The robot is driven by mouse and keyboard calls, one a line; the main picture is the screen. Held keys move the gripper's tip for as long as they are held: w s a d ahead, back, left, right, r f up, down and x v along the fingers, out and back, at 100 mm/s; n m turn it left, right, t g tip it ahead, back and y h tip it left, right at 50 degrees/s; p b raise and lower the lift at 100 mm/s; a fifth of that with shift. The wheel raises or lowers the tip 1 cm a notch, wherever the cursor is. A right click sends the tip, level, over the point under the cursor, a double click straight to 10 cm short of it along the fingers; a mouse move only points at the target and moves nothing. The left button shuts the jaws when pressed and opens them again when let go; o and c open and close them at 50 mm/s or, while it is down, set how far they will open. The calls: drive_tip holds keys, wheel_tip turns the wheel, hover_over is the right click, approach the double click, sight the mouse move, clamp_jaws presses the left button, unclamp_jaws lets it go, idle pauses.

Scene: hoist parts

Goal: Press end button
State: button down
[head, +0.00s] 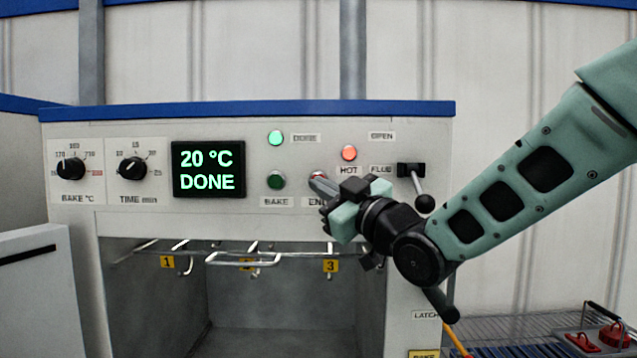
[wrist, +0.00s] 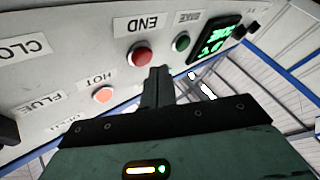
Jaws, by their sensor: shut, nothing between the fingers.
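The red END button (wrist: 140,55) shows whole in the wrist view, under its upside-down END label (wrist: 142,24). In the head view my gripper (head: 318,183) covers most of the button and part of its label. My gripper's fingers (wrist: 159,72) are shut and empty, with their tips right beside the button in the wrist view. I cannot tell whether they touch it. The display (head: 209,169) reads 20 °C DONE, and the green DONE lamp (head: 276,138) is lit.
The green BAKE button (head: 276,181) is just left of my gripper. The red HOT lamp (head: 349,153) is above it, and the black FLUE lever (head: 424,201) is to the right. Wire hooks (head: 243,259) hang in the open chamber below. Two dials (head: 71,168) sit at left.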

drive_tip(key=shift+w, duration=0.15)
drive_tip(key=shift+w+b, duration=0.3)
drive_tip(key=shift+b, duration=0.1)
drive_tip(key=shift+w, duration=0.45)
idle(0.8)
drive_tip(key=shift+b, duration=0.35)
drive_tip(key=shift+s+b, duration=0.65)
drive_tip(key=shift+s, duration=0.2)
drive_tip(key=shift+s+b, duration=1.6)
drive_tip(key=shift+s, duration=0.95)
